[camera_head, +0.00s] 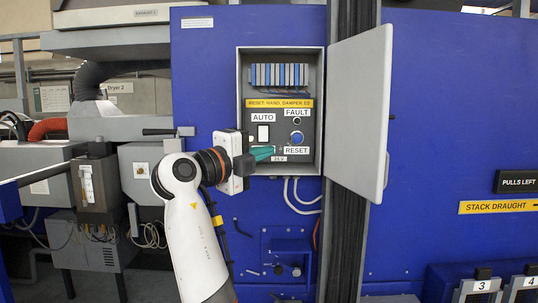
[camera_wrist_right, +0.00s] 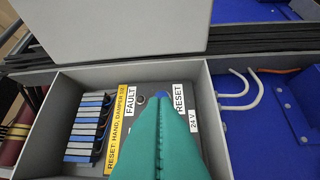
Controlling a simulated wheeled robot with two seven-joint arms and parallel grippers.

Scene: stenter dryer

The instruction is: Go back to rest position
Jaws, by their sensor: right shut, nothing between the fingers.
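My right gripper (camera_head: 262,153) is shut and empty, its teal fingers pressed together. It points right, at the lower left of an open grey control box (camera_head: 242,85). The blue RESET button (camera_head: 297,137) is to the right of and above the fingertips in the head view. In the right wrist view the shut fingers (camera_wrist_right: 165,130) cover the lower middle, and a bit of blue (camera_wrist_right: 160,94) shows at their tips. I cannot tell whether the tips touch the button. My left gripper is not in view.
The box's grey door (camera_head: 358,110) stands open to the right. Dark vertical cables (camera_head: 345,240) run below it. The box is on a blue machine wall (camera_head: 440,110). White conduits (camera_head: 300,197) leave its underside. Grey machinery (camera_head: 95,185) stands at the left.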

